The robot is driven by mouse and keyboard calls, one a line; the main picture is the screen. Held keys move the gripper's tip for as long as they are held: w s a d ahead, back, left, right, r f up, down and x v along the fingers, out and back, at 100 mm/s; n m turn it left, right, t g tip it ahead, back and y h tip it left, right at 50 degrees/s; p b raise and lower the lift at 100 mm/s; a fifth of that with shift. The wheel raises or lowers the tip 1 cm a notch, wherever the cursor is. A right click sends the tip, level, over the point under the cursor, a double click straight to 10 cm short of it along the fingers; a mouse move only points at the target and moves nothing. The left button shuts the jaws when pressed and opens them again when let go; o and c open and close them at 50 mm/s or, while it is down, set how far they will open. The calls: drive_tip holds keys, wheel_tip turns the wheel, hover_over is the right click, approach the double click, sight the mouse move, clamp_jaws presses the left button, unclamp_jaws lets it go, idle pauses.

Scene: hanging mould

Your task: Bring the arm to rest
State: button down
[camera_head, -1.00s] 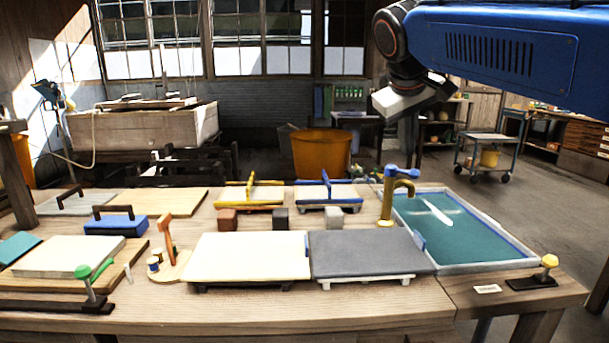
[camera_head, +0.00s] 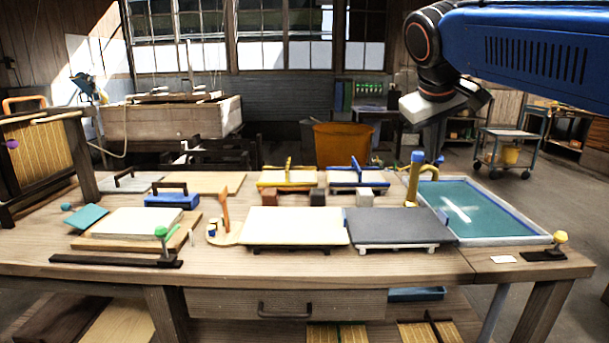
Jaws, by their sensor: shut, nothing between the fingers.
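My blue arm reaches in from the upper right, above the level of the bench top. Its dark wrist bends down to my gripper (camera_head: 434,150), which hangs in front of the room's back area, near the blue-topped yellow tap in the picture. The gripper is small and dark here; it is shut and empty. The fingertips are hard to make out against the dark background. The wooden bench (camera_head: 130,268) lies below, and I see no clear contact between arm and bench.
A water basin (camera_head: 505,240) is at the bench's right end, beside the tap (camera_head: 414,180). Cream (camera_head: 293,226) and grey (camera_head: 395,226) boards lie mid-bench. A green-knobbed clamp (camera_head: 161,245) stands front left. An orange bin (camera_head: 342,145) stands behind. A drawer (camera_head: 230,303) is below.

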drive_tip(key=s+d+f+m+y, duration=0.1)
drive_tip(key=s+f, duration=1.1)
drive_tip(key=f, duration=0.3)
drive_tip(key=s+d+f+m+g+y, duration=0.1)
drive_tip(key=s+f+y, duration=0.1)
drive_tip(key=s+f, duration=1)
wheel_tip(320, 180, down, 4)
drive_tip(key=shift+m, duration=0.4)
